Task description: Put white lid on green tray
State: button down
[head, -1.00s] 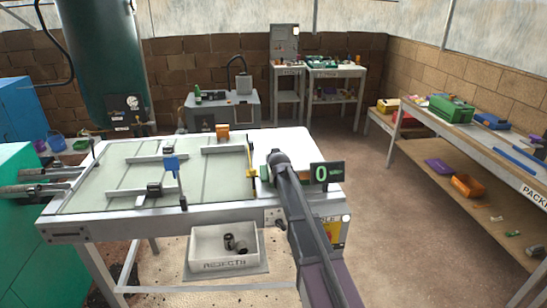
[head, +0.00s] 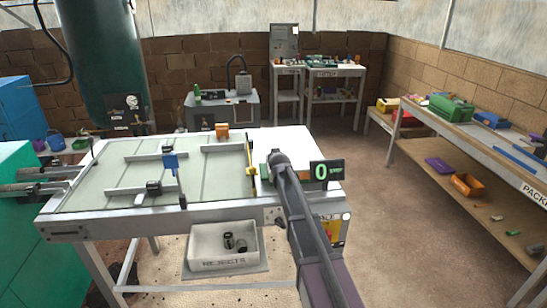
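A small green piece (head: 264,172), which may be the green tray, shows on the white worktop (head: 296,146) just left of my arm's end. My arm covers part of it, so I cannot tell its full shape. I cannot make out a white lid in this view. My arm reaches from the bottom of the picture up over the right part of the table. My gripper is hidden behind the arm's dark end joint, so its fingers and anything in them do not show.
A counter display (head: 326,174) reading 0 stands close to the right of my arm. Guide rails cover the table's left part. A reject bin (head: 206,262) hangs below the front edge. A packing bench (head: 500,150) with boxes stands at right; floor between is clear.

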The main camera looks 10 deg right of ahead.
jog(key=shift+c, duration=2)
grip_release()
jog(key=shift+r, duration=0.2)
notch_tip(320, 180, up, 10)
jog(key=p, duration=1)
jog(key=shift+f, duration=0.2)
jog(key=s+f+g, duration=0.4)
jog(key=s, duration=1.1)
jog(key=s+d+f+g, duration=0.1)
jog(key=s+f+g, duration=0.2)
jog(key=s, duration=1.2)
jog(key=s+d+f+g, duration=0.1)
jog(key=s+f+g, duration=0.3)
jog(key=s, duration=1.1)
jog(key=g, duration=0.2)
jog(key=shift+s+f+g, duration=0.3)
